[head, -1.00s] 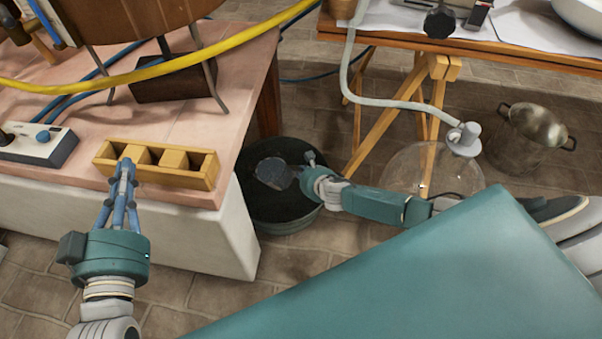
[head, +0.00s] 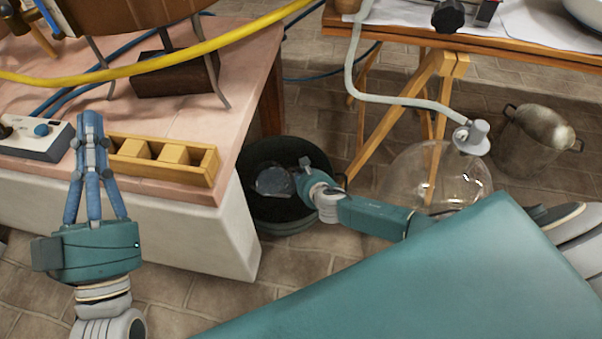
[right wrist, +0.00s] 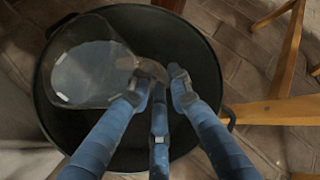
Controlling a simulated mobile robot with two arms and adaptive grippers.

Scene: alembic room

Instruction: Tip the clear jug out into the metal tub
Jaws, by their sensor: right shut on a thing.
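The clear jug (head: 273,181) is held over the dark metal tub (head: 290,229), which stands on the floor beside the pink-topped bench. My right gripper (head: 303,164) is shut on the jug's handle. In the right wrist view the jug (right wrist: 88,68) lies left of my right gripper's fingertips (right wrist: 160,85), within the outline of the tub (right wrist: 195,50). The jug's exact tilt and any contents are hard to make out. My left gripper (head: 90,128) is in front of the bench's edge, away from the jug, with its fingers close together; its opening is unclear.
A wooden block tray (head: 212,170) sits on the bench edge (head: 245,130) by my left gripper. A yellow hose (head: 150,73) crosses above the bench. Right of the tub are a trestle leg (head: 395,125), a large glass vessel (head: 440,180) and a metal pot (head: 535,140).

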